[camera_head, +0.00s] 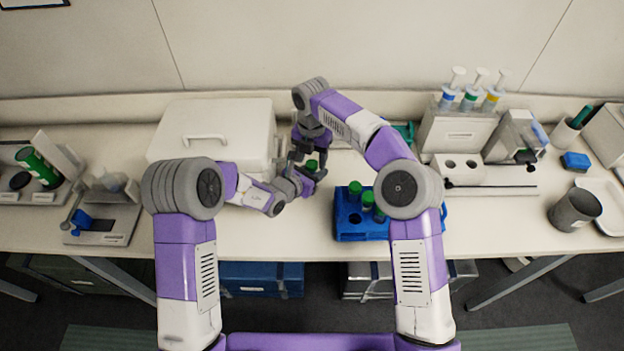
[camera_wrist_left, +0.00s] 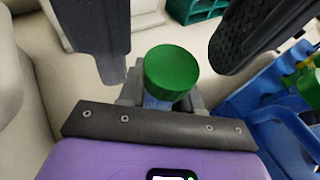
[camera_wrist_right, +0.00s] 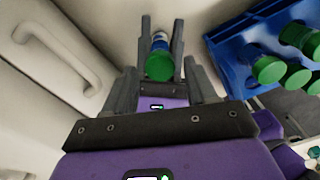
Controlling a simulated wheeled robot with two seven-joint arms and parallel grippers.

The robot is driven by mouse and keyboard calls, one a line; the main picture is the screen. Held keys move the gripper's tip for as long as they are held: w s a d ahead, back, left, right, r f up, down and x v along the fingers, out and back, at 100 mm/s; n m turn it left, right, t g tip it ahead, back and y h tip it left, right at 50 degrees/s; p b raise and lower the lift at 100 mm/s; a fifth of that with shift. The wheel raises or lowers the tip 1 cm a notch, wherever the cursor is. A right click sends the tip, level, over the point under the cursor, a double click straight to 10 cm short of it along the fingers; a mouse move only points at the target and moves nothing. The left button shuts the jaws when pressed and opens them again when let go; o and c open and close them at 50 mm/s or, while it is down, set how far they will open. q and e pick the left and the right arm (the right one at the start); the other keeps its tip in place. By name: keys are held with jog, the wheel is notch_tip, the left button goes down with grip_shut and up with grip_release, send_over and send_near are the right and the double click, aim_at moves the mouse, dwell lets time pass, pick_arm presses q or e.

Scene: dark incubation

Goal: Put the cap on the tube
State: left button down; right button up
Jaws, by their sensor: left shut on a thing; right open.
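A tube with a blue band (camera_wrist_right: 159,42) is held in my left gripper (camera_head: 309,176), which is shut on it. A green cap (camera_wrist_left: 171,70) sits on the tube's top end; it also shows in the head view (camera_head: 312,164) and the right wrist view (camera_wrist_right: 160,66). How tightly it is seated cannot be told. My right gripper (camera_head: 310,150) is open, above the cap, with its fingers spread to either side and apart from it. In the left wrist view its two dark fingers (camera_wrist_left: 165,40) loom large around the cap.
A blue rack (camera_head: 362,230) with several green-capped tubes stands just right of the grippers. A white lidded box (camera_head: 245,120) is close behind on the left. A syringe stand (camera_head: 455,132) is at the back right. The bench front left of the rack is clear.

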jog(key=shift+f, duration=0.65)
jog(key=c, duration=0.9)
jog(key=o, duration=1)
jog(key=shift+r, duration=0.1)
jog(key=shift+r, duration=2.25)
